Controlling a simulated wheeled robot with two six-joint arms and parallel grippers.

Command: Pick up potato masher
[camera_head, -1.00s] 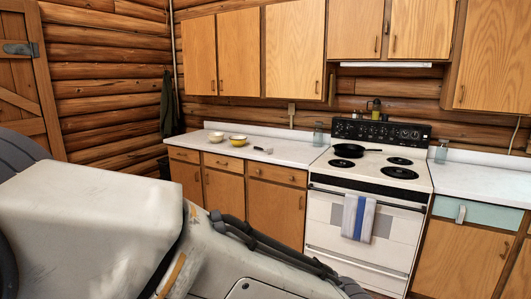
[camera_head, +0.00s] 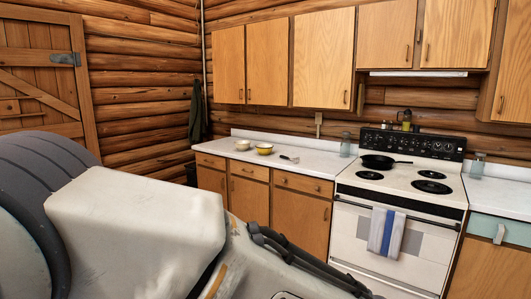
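A small utensil (camera_head: 289,158), pale with a darker end, lies on the white countertop (camera_head: 320,163) left of the stove. It is too small to tell for certain whether it is the potato masher. It is just right of a yellow bowl (camera_head: 264,149). A large pale link of my arm fills the lower left of the head view. Neither gripper shows.
A white bowl (camera_head: 243,145) stands left of the yellow one. A glass jar (camera_head: 346,144) stands by the stove (camera_head: 400,195), which holds a black frying pan (camera_head: 380,161). A towel (camera_head: 386,232) hangs on the oven door. Wall cabinets (camera_head: 323,58) hang above.

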